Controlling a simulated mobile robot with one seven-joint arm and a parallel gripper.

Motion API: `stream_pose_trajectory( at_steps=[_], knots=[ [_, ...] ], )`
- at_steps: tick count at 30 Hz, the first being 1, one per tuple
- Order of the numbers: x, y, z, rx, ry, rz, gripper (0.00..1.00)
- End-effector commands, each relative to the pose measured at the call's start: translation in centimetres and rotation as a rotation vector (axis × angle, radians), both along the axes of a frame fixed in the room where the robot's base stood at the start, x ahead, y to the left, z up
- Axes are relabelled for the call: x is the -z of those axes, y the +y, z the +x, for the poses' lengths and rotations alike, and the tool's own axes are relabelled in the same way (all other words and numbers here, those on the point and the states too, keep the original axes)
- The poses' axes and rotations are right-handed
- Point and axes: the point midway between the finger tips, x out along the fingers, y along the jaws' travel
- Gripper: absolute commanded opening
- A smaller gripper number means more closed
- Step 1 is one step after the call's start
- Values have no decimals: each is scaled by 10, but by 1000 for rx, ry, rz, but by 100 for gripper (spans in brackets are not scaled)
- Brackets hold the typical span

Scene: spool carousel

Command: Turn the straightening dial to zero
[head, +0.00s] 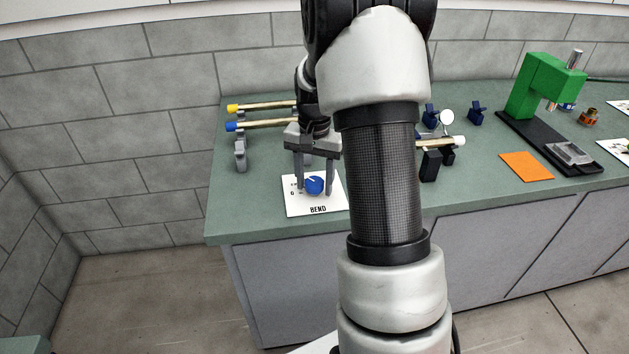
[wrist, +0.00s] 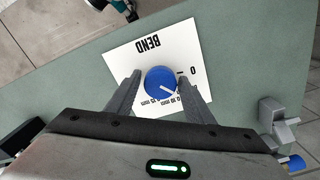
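The blue round dial (wrist: 158,80) sits on a white plate (wrist: 137,58) printed "BEND". In the head view the dial (head: 314,186) is on the plate (head: 322,206) near the bench's left front corner. A white pointer line on the dial points to the lower right in the wrist view, away from the "0" mark, toward small mm marks. My gripper (wrist: 160,72) has one finger on each side of the dial, with narrow gaps showing; it also shows in the head view (head: 315,190), pointing down. The fingers partly cover the scale.
Rods with a yellow end (head: 233,108) and a blue end (head: 232,127) lie behind my gripper, near a grey stand (head: 240,155). My arm hides the bench middle. A green press (head: 540,88) and an orange sheet (head: 527,167) are at the right.

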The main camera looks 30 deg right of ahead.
Motion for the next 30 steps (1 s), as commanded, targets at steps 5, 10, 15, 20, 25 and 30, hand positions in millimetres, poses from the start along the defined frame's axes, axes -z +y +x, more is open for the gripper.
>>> stream_pose_trajectory(
  at_steps=[5,10,15,20,25,30],
  knots=[
    [0,0,0,0,0,0,17],
    [-1,0,0,-6,0,0,15],
    [-1,0,0,-48,0,0,15],
    [-1,0,0,-135,-1,1,15],
    [-2,0,1,-267,-1,0,15],
    [-2,0,1,-407,-1,0,15]
  ],
)
